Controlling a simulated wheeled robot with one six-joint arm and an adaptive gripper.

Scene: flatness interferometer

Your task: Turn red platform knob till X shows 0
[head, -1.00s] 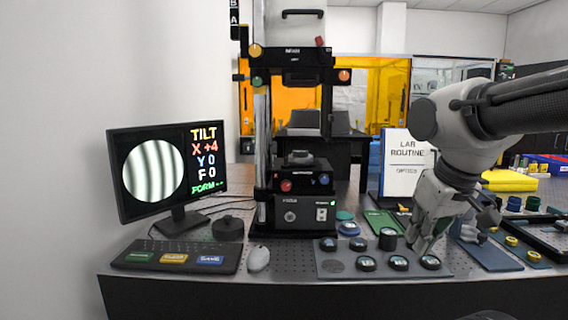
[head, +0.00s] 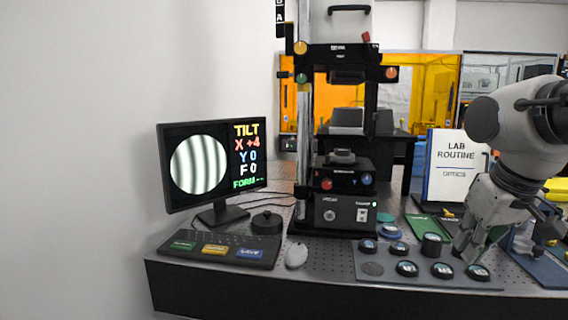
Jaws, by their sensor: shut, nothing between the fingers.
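The red platform knob (head: 327,184) is on the left front of the black interferometer's platform (head: 345,180), with a blue knob (head: 367,179) to its right. The monitor (head: 213,165) at the left shows a round fringe pattern and the readout TILT, X +4 (head: 247,144), Y 0, F 0. My gripper (head: 464,252) is shut and empty at the right, pointing down near the tray of round optics, well apart from the red knob.
A grey tray (head: 420,279) with several round optics lies on the bench front. A keypad (head: 218,250), a mouse (head: 296,256) and a black puck (head: 267,223) are at the left. A "LAB ROUTINE" sign (head: 455,160) stands behind my arm. Orange, yellow and green knobs sit higher on the interferometer.

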